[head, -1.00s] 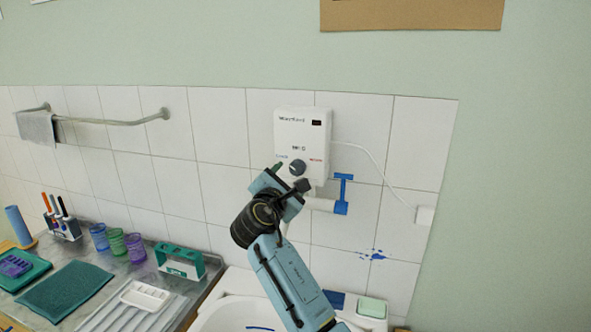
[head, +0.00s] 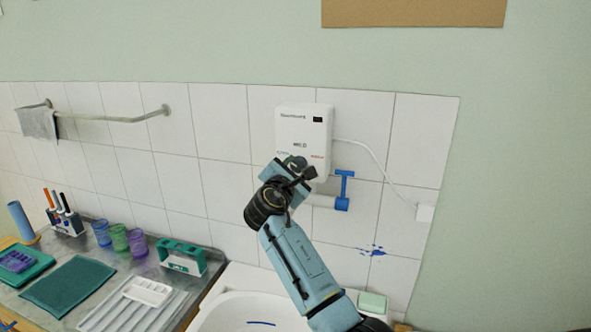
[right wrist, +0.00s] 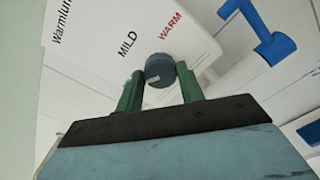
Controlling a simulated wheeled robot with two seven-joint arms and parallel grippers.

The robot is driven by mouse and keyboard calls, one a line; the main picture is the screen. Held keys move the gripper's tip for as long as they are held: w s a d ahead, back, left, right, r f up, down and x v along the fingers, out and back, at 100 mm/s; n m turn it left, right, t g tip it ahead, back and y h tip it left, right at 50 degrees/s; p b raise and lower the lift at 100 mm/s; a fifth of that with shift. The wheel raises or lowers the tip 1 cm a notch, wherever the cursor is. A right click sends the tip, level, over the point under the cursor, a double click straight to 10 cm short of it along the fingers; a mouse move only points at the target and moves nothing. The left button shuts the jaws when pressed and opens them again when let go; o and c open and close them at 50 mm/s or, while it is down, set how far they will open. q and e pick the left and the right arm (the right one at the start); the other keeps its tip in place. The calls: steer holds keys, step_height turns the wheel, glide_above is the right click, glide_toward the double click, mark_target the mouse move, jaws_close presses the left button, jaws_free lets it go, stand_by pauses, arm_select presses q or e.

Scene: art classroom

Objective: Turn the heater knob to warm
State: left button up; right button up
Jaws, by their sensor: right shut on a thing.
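The white wall heater (head: 318,125) hangs on the tiles and also shows in the right wrist view (right wrist: 95,50). Its dark grey round knob (right wrist: 160,68) is below the printed words MILD and WARM. WARM is in red. My right gripper (right wrist: 159,86) is shut on the knob, with one green finger on each side. A small pale mark shows low on the knob, but I cannot tell which label it points to. In the head view my right gripper (head: 295,166) hides most of the knob. My left gripper is not in view.
A blue tap handle (head: 342,190) sits right of the heater's lower edge. A white cord (head: 373,158) runs to a wall box (head: 425,214). A counter at lower left holds coloured cups (head: 119,237) and a green mat (head: 68,287). A white basin (head: 237,305) lies below.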

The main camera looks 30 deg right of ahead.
stand_by(0.3)
steer(key=m+b, duration=0.2)
steer(key=m, duration=0.1)
steer(key=m+b, duration=0.1)
steer(key=m, duration=0.1)
steer(key=shift+f+m+b, duration=0.2)
steer(key=shift+m+b, duration=0.15)
steer(key=shift+m, duration=0.05)
steer(key=m+b, duration=0.4)
steer(key=m, duration=0.2)
steer(key=shift+b, duration=0.35)
steer(key=m+b, duration=0.2)
steer(key=m, duration=0.2)
steer(key=shift+b, duration=0.4)
steer(key=m+b, duration=0.2)
steer(key=m, duration=0.1)
steer(key=shift+f+m+b, duration=0.1)
steer(key=shift+m+b, duration=0.2)
steer(key=shift+b, duration=0.05)
steer(key=m+b, duration=0.2)
steer(key=m, duration=0.2)
steer(key=shift+b, duration=0.4)
steer(key=shift+m, duration=0.3)
